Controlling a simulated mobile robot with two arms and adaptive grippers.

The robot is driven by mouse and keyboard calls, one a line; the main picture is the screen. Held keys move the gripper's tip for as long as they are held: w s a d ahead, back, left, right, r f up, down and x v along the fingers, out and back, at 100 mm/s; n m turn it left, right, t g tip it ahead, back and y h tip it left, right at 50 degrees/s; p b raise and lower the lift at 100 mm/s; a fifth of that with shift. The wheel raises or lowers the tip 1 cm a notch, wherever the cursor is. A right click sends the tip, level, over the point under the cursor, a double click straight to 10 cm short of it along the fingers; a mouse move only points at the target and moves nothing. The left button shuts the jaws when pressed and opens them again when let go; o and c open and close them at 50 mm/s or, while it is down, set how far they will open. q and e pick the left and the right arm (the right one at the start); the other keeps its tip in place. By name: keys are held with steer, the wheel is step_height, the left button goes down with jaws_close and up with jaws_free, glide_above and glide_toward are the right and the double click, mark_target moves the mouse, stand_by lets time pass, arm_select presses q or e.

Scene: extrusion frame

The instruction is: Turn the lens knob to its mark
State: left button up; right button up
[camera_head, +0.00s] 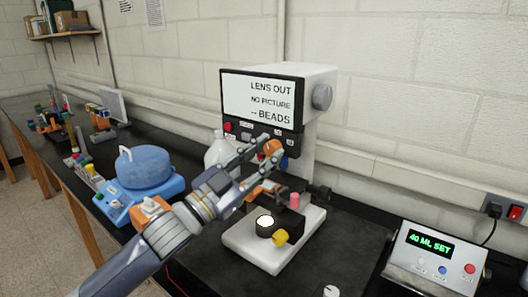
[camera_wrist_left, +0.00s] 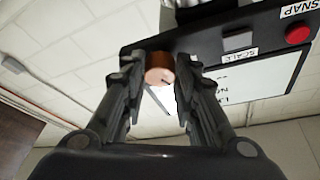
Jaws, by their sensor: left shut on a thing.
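The microscope (camera_head: 312,78) is a white unit with a screen reading "LENS OUT", "NO PICTURE", "-- BEADS". A copper-brown lens knob (camera_head: 271,146) is on its front, below the screen. My left gripper (camera_head: 271,153) reaches up to it from the lower left, shut on it. In the left wrist view the round knob (camera_wrist_left: 160,75) sits between the two dark fingers of the gripper (camera_wrist_left: 160,82). A thin dark line shows on its face. I cannot make out the lens mark. My right gripper is not in view.
A white stage base (camera_head: 250,255) with a yellow knob (camera_head: 281,237) and a pink-topped part (camera_head: 294,200) stands below. A control box (camera_head: 437,257) reading "40 ML SET" is at right. A blue centrifuge-like device (camera_head: 145,170) and a white bottle (camera_head: 219,150) stand left and behind the arm.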

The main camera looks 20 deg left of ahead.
arm_select(q)
steer(key=m, duration=0.1)
steer(key=m+g+p, duration=0.1)
steer(key=m, duration=0.1)
steer(key=shift+a+r+h, duration=0.15)
steer(key=shift+r+h, duration=0.05)
steer(key=shift+h, duration=0.1)
steer(key=shift+f+m+g+h+p, duration=0.1)
steer(key=shift+m+g+h+p, duration=0.3)
steer(key=shift+m+p, duration=0.7)
steer(key=shift+m, duration=0.3)
steer(key=o, duration=1.1)
steer(key=shift+w, duration=0.1)
steer(key=shift+c, duration=0.2)
steer(key=shift+v, duration=0.9)
steer(key=v, duration=1)
steer(key=shift+a, duration=0.15)
